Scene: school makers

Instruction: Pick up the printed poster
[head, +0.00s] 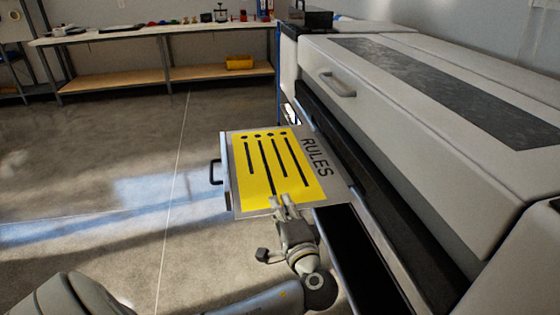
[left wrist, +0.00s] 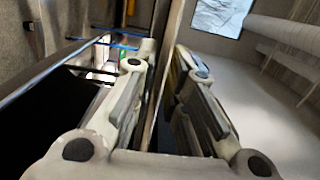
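The printed poster (head: 268,168) is yellow with black bars and dots, a grey border and the word RULES. It lies flat at the front of the large printer, over a pulled-out drawer or tray. My left gripper (head: 284,204) is at the poster's near edge, its fingertips reaching that edge. In the left wrist view the two fingers (left wrist: 163,68) stand apart, with a thin edge seen nearly edge-on running between them. I cannot tell whether that edge is the poster alone or also the tray. My right gripper is not in view.
The big grey printer (head: 430,130) fills the right side, with a lid handle (head: 338,85). A black drawer handle (head: 215,172) sticks out left of the poster. A workbench (head: 150,35) with a yellow box (head: 239,62) below stands at the back. The floor at left is clear.

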